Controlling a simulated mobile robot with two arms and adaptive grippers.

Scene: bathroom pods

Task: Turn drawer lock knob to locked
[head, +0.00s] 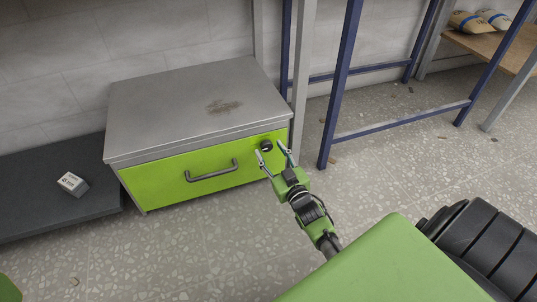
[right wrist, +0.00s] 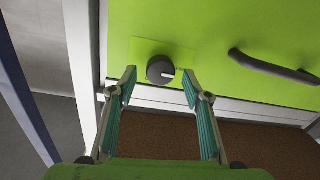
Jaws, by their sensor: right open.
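The drawer lock knob (head: 266,146) is a dark round knob at the upper right of the green drawer front (head: 160,182). In the right wrist view the knob (right wrist: 160,70) has a pale mark on its right side. My right gripper (head: 270,158) is open in front of the drawer. In the right wrist view my right gripper (right wrist: 159,85) has one fingertip on each side of the knob, with gaps between them and it. I cannot tell the exact depth gap. My left gripper is not in view.
A dark handle (head: 211,171) is on the drawer front, left of the knob. The cabinet's grey top (head: 180,105) has a brown stain. A small white box (head: 73,184) lies on a dark platform (head: 30,210) at the left. A blue frame leg (head: 340,85) stands close right of the cabinet.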

